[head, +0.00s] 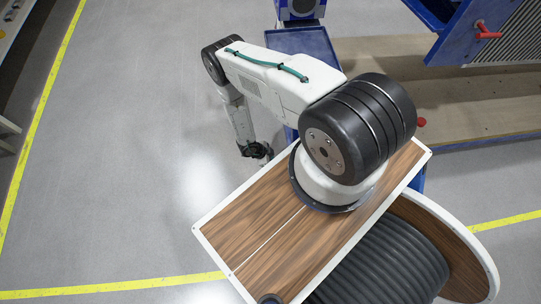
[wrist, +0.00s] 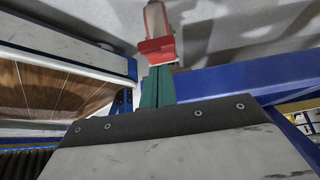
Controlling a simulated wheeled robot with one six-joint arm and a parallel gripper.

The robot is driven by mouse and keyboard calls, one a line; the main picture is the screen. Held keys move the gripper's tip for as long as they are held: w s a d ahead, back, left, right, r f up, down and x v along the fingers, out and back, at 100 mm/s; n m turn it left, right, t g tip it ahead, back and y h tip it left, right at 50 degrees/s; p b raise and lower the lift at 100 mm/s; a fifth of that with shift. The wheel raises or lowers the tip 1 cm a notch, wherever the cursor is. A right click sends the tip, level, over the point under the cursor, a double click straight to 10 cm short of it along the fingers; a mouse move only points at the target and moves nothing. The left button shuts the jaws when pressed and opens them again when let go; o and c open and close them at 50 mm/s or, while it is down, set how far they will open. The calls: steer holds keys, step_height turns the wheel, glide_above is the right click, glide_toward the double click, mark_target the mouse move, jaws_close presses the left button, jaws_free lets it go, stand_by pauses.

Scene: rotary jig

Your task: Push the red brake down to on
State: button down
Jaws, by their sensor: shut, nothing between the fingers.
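My gripper (wrist: 158,72) shows in the wrist view as two green fingers pressed together, with nothing held. A red part (wrist: 157,48) with a pale, pinkish upper piece sits just beyond the fingertips; it looks like the red brake. I cannot tell whether the fingers touch it. In the head view a small red knob (head: 421,122) shows to the right of my shoulder joint, and a red handle (head: 487,32) is on the blue machine. I cannot tell which of these matches the red part. The fingers are hidden in the head view.
A blue machine frame (head: 452,40) with a ribbed panel stands at the upper right, above a brown board (head: 385,52). A blue beam (wrist: 245,77) runs right of the fingers in the wrist view. Grey floor (head: 125,130) at left is clear, with yellow lines.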

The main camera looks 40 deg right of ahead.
steer(key=shift+w+a+f, duration=0.1)
steer(key=shift+a+f, duration=0.05)
steer(key=shift+f, duration=0.6)
steer(key=shift+f, duration=0.15)
steer(key=shift+w+a+f, duration=0.2)
steer(key=shift+a+f, duration=0.1)
steer(key=shift+f, duration=0.45)
steer(key=shift+w+a+f, duration=0.2)
steer(key=shift+a+f, duration=0.05)
steer(key=shift+f, duration=0.5)
steer(key=shift+w+a+f, duration=0.2)
steer(key=shift+a+f, duration=0.1)
steer(key=shift+f, duration=0.45)
steer(key=shift+f, duration=0.1)
steer(key=w+a+r, duration=0.5)
steer(key=a+r, duration=0.3)
steer(key=r, duration=0.1)
steer(key=shift+w, duration=0.15)
